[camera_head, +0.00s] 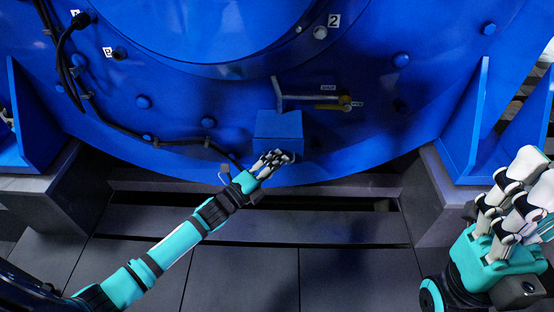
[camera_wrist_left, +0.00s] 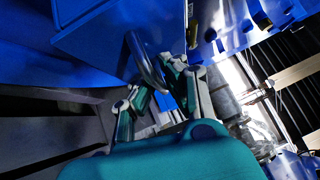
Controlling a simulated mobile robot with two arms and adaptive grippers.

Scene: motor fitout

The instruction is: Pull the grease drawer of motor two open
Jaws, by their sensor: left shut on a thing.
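The grease drawer (camera_head: 279,124) is a small blue box low on the blue motor's front, below a valve lever. Its top and part of its front show; I cannot tell how far it stands out. My left gripper (camera_head: 270,161) is at the drawer's lower front and is shut on its handle. In the left wrist view the curved grey handle (camera_wrist_left: 143,60) stands out from the blue drawer (camera_wrist_left: 105,40), with the fingers of my left gripper (camera_wrist_left: 155,88) around it. My right gripper (camera_head: 508,205) is at the right edge, away from the motor; its opening is unclear.
The motor (camera_head: 225,95) carries a label "2". A metal lever (camera_head: 310,97) with a brass fitting sits just above the drawer. Black cables (camera_head: 75,60) run down the left. Blue brackets stand on concrete blocks (camera_head: 418,190) at both sides. The dark floor (camera_head: 240,275) in front is clear.

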